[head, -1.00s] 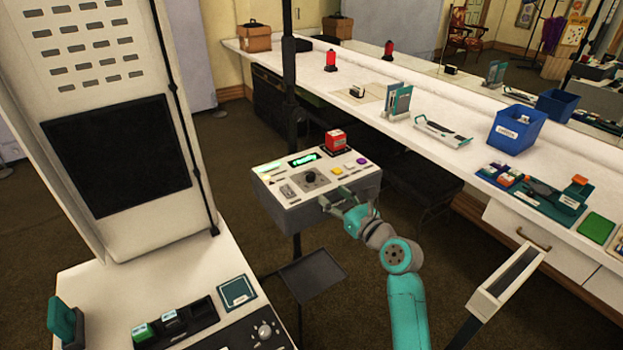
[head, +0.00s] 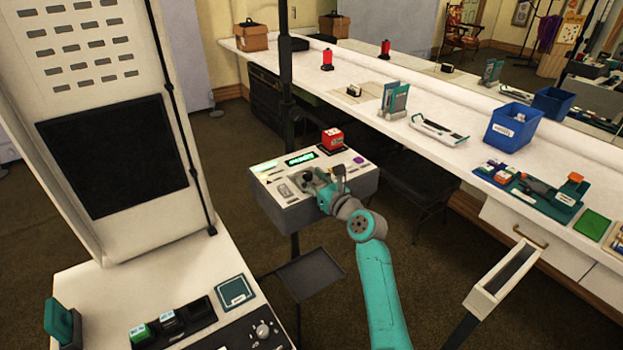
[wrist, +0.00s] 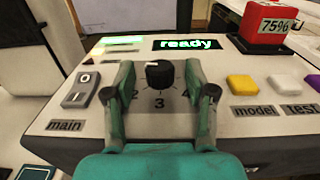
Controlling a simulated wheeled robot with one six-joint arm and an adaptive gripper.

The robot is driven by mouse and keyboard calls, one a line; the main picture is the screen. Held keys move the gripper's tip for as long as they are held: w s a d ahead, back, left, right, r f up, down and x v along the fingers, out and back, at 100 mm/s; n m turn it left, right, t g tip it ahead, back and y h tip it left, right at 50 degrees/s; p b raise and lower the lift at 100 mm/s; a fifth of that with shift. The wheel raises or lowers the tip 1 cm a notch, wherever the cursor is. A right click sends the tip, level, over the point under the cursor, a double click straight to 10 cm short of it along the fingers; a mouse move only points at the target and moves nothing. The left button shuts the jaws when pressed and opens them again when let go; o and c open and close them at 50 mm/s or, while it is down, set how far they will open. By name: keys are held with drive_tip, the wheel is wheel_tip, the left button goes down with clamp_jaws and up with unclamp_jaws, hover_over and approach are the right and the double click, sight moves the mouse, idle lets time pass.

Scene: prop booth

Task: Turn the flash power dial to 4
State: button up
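My gripper (wrist: 160,85) is open, with one finger on each side of the dial and a gap to each. In the head view my gripper (head: 318,180) is over the panel and partly covers the dial.
The box has a green display reading "ready" (wrist: 186,44), a main switch (wrist: 81,90) at left, and yellow (wrist: 242,85) and white (wrist: 284,86) buttons at right. A long white counter (head: 450,105) stands behind.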

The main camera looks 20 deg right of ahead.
clamp_jaws()
drive_tip(key=shift+d+n+g+y, duration=0.25)
drive_tip(key=shift+n+y, duration=0.25)
drive_tip(key=shift+y, duration=0.3)
drive_tip(key=shift+w+f+n+g+y, duration=0.1)
drive_tip(key=shift+n+g+y, duration=0.9)
drive_tip(key=shift+y, duration=0.5)
drive_tip(key=shift+o, duration=0.5)
unclamp_jaws()
wheel_tip(320, 180, up, 10)
